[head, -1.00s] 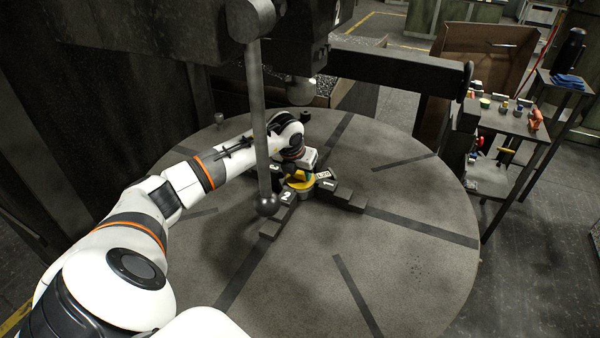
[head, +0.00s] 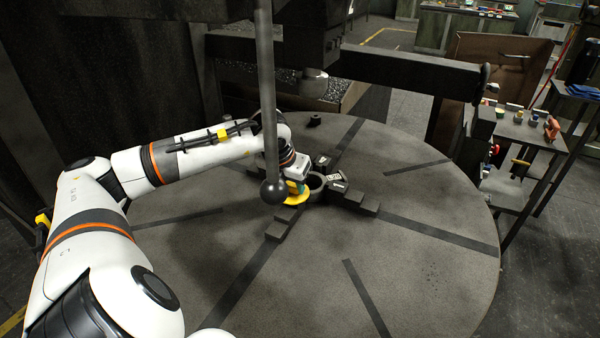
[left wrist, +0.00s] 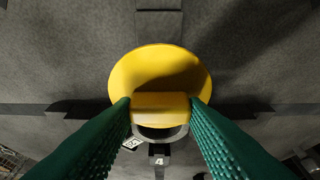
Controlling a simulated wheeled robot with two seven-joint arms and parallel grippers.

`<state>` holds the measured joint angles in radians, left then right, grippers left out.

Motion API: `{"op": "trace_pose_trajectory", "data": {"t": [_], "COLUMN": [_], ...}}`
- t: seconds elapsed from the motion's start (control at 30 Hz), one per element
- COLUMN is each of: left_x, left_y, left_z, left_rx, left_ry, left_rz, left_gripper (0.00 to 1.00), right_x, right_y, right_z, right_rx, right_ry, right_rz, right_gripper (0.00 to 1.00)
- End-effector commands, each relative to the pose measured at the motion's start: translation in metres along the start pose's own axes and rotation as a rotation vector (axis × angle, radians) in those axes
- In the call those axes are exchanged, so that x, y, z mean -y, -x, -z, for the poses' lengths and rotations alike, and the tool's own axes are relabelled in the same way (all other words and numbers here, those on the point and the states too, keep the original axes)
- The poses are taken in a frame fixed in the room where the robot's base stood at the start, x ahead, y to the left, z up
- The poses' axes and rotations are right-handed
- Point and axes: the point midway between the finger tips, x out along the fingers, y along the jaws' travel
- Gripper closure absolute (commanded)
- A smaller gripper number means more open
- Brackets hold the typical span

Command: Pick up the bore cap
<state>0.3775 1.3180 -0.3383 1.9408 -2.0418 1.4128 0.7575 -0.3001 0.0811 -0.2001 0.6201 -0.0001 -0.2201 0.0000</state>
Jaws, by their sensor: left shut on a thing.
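The bore cap (head: 295,200) is a yellow disc with a raised block grip on top. My left gripper (head: 297,186) is shut on that grip. In the left wrist view the cap (left wrist: 160,65) fills the middle, and the green fingers of my left gripper (left wrist: 160,104) press on both sides of its block. The dark ring-shaped casting (head: 316,184) stands on the round table, its bore uncovered. The cap is beside the casting, on its left in the head view, and appears raised. In the wrist view the casting (left wrist: 156,146) lies partly behind the block. My right gripper is out of view.
Dark jaw blocks (head: 350,198) surround the casting on the round table (head: 420,260). A grey rod with a ball end (head: 273,190) hangs close in front of my left wrist. A dark beam (head: 400,72) crosses behind. A side stand with tools (head: 520,130) is at right.

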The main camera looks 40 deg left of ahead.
Motion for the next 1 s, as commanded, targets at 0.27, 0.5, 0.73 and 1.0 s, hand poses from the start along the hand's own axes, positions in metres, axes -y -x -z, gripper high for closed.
{"op": "trace_pose_trajectory", "data": {"t": [0.27, 0.5, 0.73, 1.0], "left_x": [0.001, 0.001, -0.001, 0.0], "left_y": [0.011, 0.018, 0.026, 0.031], "left_z": [-0.034, -0.048, -0.064, -0.076], "left_rx": [0.001, -0.002, -0.002, 0.0], "left_ry": [-0.006, -0.005, -0.008, -0.001], "left_rz": [0.007, 0.005, 0.003, 0.0], "left_gripper": [0.83, 0.83, 0.83, 0.83], "right_x": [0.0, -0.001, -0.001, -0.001], "right_y": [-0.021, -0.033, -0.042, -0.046], "right_z": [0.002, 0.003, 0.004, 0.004], "right_rx": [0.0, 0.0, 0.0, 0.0], "right_ry": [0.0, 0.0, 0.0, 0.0], "right_rz": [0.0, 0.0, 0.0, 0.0], "right_gripper": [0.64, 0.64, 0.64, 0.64]}}
